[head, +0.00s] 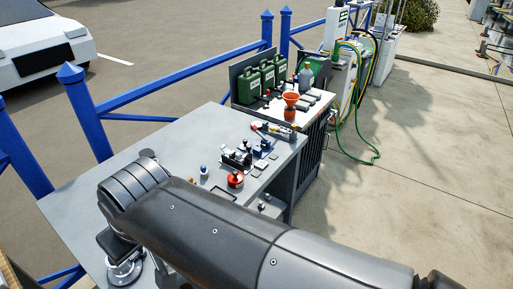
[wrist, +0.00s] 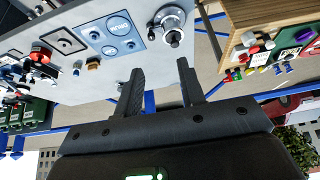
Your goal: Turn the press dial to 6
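My gripper (wrist: 160,65) is open and empty in the wrist view, its two dark fingers apart. Beyond the fingertips, a round silver fitting (wrist: 171,18) with a dark knob stands on the grey bench (wrist: 75,85). I cannot tell whether this is the press dial, and no number can be read on it. A round silver base (head: 124,272) shows at the bench's near left in the head view, partly hidden by my arm. A blue panel (wrist: 112,38) with several round marks lies beside the fitting in the wrist view.
A red round part (head: 235,180) and small metal parts stand toward the bench's right end. Green cans (head: 268,73) and an orange funnel (head: 291,99) stand beyond. Blue railing (head: 180,76) runs behind. The bench's left middle is clear.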

